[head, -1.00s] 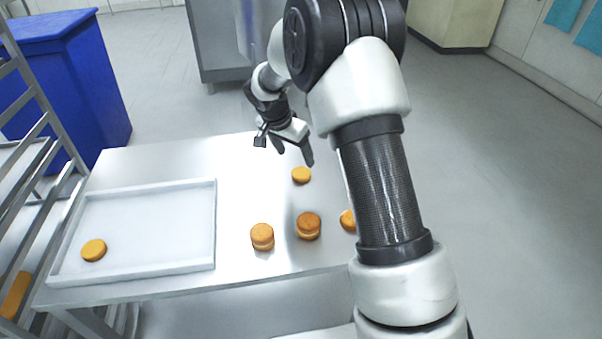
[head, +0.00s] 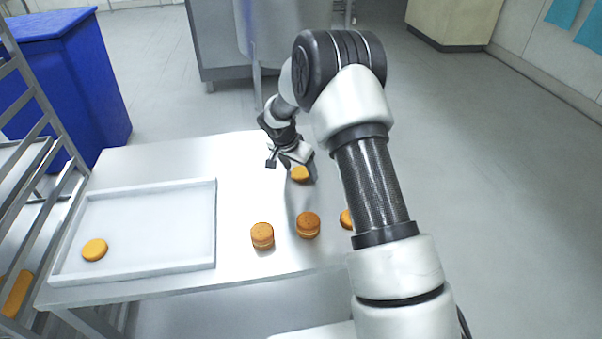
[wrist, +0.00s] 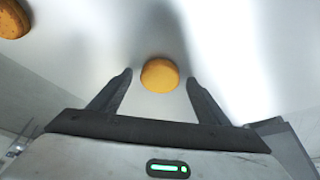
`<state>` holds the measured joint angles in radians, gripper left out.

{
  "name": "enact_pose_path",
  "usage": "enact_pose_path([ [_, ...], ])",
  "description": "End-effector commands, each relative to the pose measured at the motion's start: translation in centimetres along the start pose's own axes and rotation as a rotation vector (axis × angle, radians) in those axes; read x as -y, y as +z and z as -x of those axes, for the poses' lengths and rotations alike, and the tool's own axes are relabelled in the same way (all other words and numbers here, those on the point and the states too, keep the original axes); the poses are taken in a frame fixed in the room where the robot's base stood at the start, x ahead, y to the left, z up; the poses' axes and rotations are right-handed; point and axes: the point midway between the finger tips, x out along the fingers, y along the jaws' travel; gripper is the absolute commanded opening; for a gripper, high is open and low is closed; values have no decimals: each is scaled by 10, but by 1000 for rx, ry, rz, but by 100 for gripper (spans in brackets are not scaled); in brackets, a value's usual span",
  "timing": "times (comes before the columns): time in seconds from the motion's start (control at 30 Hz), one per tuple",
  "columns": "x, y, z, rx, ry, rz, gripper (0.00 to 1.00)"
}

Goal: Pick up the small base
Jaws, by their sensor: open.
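A small round orange base (head: 300,175) lies flat on the metal table, behind the row of other rounds. My gripper (head: 302,177) is low over it with its fingers pointing down, partly covering it in the head view. In the wrist view the small base (wrist: 159,75) sits between the tips of my two open fingers (wrist: 159,77), with a gap on each side. Nothing is held.
Two filled rounds (head: 262,236) (head: 308,225) stand near the table's front edge. Another orange round (head: 346,219) is partly hidden by my arm. A white tray (head: 215,225) at left holds one orange disc (head: 94,250). A rack (head: 48,150) stands at far left.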

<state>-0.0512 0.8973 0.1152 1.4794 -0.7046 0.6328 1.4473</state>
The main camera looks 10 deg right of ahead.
Motion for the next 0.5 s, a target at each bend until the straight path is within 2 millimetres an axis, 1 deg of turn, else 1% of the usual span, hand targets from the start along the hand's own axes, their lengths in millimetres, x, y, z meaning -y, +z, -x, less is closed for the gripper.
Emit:
enact_pose_path([
  [0.03, 0, 0, 0, 0, 0, 0, 66],
  [0.17, 0, 0, 0, 0, 1, 0, 44],
  [0.2, 0, 0, 0, 0, 1, 0, 38],
  [0.5, 0, 0, 1, 0, 0, 1, 37],
])
